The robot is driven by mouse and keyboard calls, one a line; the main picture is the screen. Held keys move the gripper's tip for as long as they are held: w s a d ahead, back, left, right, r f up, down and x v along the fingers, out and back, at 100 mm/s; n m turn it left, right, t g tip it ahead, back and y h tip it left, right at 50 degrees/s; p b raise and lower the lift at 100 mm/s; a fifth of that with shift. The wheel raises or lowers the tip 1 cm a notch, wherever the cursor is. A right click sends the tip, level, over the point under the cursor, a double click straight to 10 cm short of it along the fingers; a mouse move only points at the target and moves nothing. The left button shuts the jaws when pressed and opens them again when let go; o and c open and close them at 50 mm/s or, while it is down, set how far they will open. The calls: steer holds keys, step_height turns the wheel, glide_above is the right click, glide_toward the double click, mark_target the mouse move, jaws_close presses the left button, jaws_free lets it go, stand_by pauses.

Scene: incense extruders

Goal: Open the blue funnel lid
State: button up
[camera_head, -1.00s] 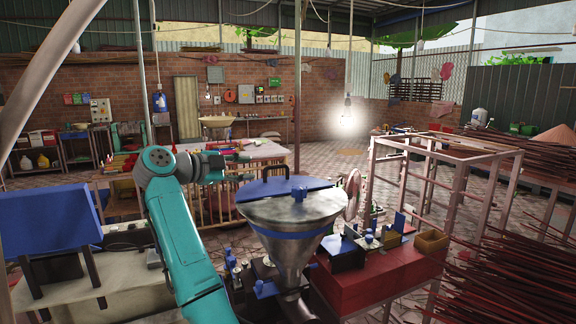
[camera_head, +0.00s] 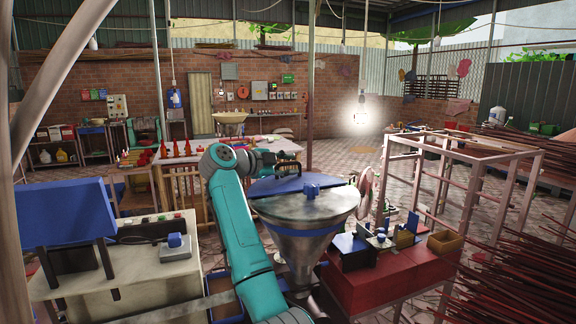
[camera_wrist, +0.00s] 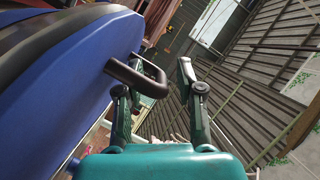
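A metal funnel (camera_head: 300,235) stands right of my arm in the head view. My gripper (camera_wrist: 160,68) is open. The handle's outer end reaches between the fingers, close to the left one; I cannot tell whether they touch. In the head view my gripper (camera_head: 288,164) is at the lid's far edge and partly hides the handle.
A red machine (camera_head: 385,275) with small parts on top stands right of the funnel. A pale cabinet with a blue tray (camera_head: 65,212) is at left. A metal rack frame (camera_head: 465,160) and piles of sticks (camera_head: 515,240) fill the right.

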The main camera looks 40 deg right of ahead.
mark_target(290, 180)
jaws_close()
steer(key=shift+r, duration=0.15)
steer(key=r+m, duration=0.1)
steer(key=s+r+m+h, duration=0.1)
steer(key=s+r+m+t, duration=0.1)
steer(key=shift+a+r, duration=0.1)
steer(key=shift+a, duration=0.15)
steer(key=shift+s+a+r+m+g+h, duration=0.5)
steer(key=shift+s+m+h, duration=0.35)
steer(key=shift+s+m, duration=1.25)
steer(key=shift+s+a+r+m+g+h, duration=0.3)
steer(key=shift+s+a+r+m+h, duration=0.4)
steer(key=shift+s+m, duration=1.35)
steer(key=shift+s+a+r+m+g+h, duration=0.45)
steer(key=shift+s+m+h, duration=0.5)
steer(key=shift+s+m, duration=1.15)
steer(key=shift+w+m, duration=0.4)
steer(key=shift+m, duration=0.05)
